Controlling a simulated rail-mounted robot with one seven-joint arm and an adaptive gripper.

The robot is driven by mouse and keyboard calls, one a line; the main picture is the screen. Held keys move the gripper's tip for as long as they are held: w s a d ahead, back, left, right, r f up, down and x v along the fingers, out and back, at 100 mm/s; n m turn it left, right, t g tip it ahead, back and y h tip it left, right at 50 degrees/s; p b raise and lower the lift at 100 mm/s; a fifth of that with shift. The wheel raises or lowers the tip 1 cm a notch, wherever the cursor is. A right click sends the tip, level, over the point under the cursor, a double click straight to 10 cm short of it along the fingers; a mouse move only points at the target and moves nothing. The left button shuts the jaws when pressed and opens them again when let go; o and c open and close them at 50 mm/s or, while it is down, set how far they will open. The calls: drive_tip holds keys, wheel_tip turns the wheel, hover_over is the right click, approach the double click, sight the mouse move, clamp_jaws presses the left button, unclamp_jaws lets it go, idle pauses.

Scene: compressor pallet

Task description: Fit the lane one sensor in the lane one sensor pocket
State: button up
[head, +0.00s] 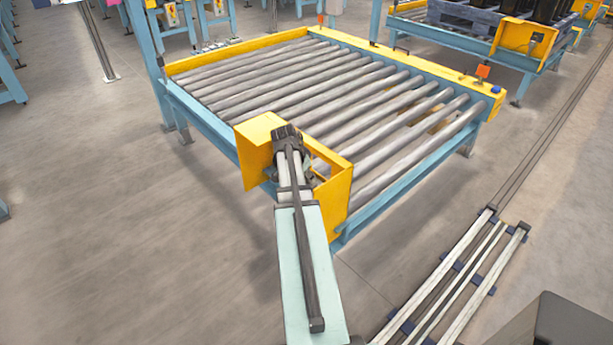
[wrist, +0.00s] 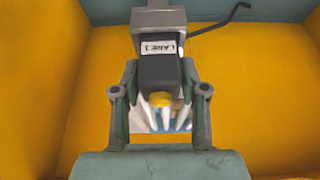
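The lane one sensor (wrist: 159,72) is a dark block with a yellow round tip, in the upper middle of the wrist view. A label reading LANE 1 appears upside down at its upper end. My gripper (wrist: 160,72) has a finger on each side of the dark block, and both fingertips appear to press its sides. A grey block (wrist: 159,20) with a dark cable adjoins its upper end; I cannot tell whether this is the pocket or part of the sensor. In the head view, my gripper (head: 288,137) is inside the yellow corner guard (head: 256,148), and the sensor is hidden.
Yellow guard walls (wrist: 55,85) stand close on both sides, and a rectangular opening shows behind the gripper. The roller conveyor (head: 310,85) is empty beyond the guard. A small orange piece (head: 483,71) stands on its right rail. Open floor lies to the left.

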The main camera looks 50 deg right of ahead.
drive_tip(key=shift+o, duration=0.4)
drive_tip(key=shift+r, duration=0.2)
drive_tip(key=p+v, duration=0.1)
drive_tip(key=v, duration=1.1)
drive_tip(key=a+f+n+g+y, duration=0.25)
drive_tip(key=a+f+n, duration=0.85)
drive_tip(key=a+f, duration=1.8)
drive_tip(key=s+a+f+n+g, duration=0.1)
drive_tip(key=s+a+f+n, duration=0.2)
drive_tip(key=s+a+f, duration=0.2)
drive_tip(key=s+a+f+n+g+y, duration=0.1)
drive_tip(key=s+a+f+n, duration=0.2)
drive_tip(key=s, duration=0.9)
drive_tip(key=s+a+f+n+g+y, duration=0.1)
drive_tip(key=s+a+f+n, duration=0.2)
drive_tip(key=s+a+f, duration=0.5)
drive_tip(key=a, duration=0.2)
drive_tip(key=shift+s+a+f, duration=0.15)
drive_tip(key=shift+a+f, duration=0.05)
drive_tip(key=shift+a, duration=0.2)
